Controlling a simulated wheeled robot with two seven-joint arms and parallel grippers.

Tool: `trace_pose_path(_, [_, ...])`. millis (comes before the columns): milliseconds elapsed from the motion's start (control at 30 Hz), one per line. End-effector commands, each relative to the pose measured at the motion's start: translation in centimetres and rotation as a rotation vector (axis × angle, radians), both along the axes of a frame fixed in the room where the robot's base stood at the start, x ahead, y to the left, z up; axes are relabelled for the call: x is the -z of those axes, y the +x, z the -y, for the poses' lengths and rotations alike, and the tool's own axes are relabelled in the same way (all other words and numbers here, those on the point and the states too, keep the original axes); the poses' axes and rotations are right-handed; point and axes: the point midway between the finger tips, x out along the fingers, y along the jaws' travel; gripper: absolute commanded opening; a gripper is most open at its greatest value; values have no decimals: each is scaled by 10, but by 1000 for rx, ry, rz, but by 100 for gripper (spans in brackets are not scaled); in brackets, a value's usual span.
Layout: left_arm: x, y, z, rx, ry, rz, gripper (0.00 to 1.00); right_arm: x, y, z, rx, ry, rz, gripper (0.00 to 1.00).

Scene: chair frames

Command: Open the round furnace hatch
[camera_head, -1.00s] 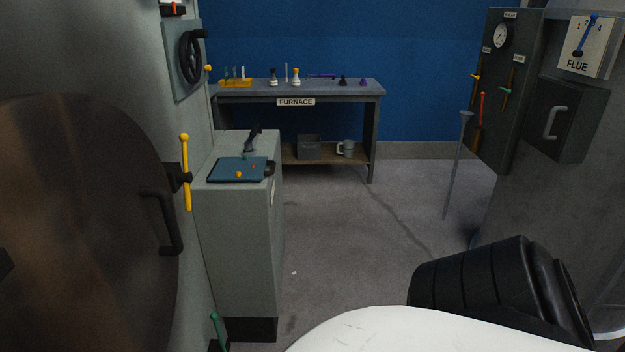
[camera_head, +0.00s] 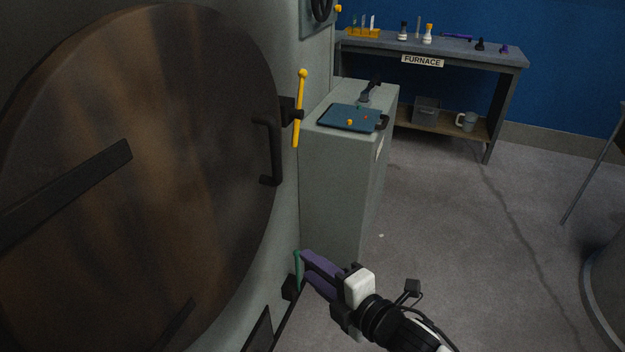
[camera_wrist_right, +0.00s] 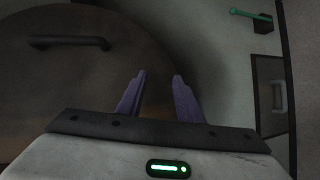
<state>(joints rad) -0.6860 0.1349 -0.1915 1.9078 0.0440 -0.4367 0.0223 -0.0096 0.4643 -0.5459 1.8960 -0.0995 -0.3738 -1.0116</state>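The round furnace hatch (camera_head: 150,190) is a large dark brown disc filling the left of the head view. It appears to lie against the grey wall. A black handle (camera_head: 268,150) is at its right edge; a handle on the disc also shows in the wrist view (camera_wrist_right: 68,43). A yellow lever (camera_head: 300,108) stands nearly upright beside the rim. My right gripper (camera_head: 306,266) has purple fingers, apart and empty, below and right of the handle. The fingers also show in the wrist view (camera_wrist_right: 158,82). My left gripper is out of view.
A green lever (camera_head: 298,268) on the wall appears close to my right fingertips; contact is unclear. A grey cabinet (camera_head: 345,190) with a blue tray (camera_head: 345,118) stands right of the hatch. A bench (camera_head: 430,50) is behind. Floor to the right is mostly clear.

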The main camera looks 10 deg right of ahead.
Motion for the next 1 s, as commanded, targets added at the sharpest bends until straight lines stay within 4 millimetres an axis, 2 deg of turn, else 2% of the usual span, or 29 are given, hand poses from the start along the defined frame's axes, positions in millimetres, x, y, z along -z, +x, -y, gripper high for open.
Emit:
trace_pose_path(33, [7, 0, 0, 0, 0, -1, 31, -28, 23, -2, -77, -183, 158, 33])
trace_pose_path(200, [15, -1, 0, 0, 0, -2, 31, -103, 65, -3, -238, -759, 591, 33])
trace_pose_path(300, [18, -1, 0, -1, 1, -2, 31, -134, 79, 1, -277, -1021, 768, 33])
trace_pose_path(400, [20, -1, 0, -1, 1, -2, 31, -154, 87, 4, -293, -1199, 880, 33])
trace_pose_path(600, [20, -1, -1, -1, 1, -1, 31, -168, 91, 7, -303, -1326, 956, 33])
trace_pose_path(867, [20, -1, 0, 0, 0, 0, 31, -169, 93, 6, -301, -1324, 956, 33])
trace_pose_path(1000, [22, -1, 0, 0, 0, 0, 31, -169, 103, 0, -298, -1321, 956, 33])
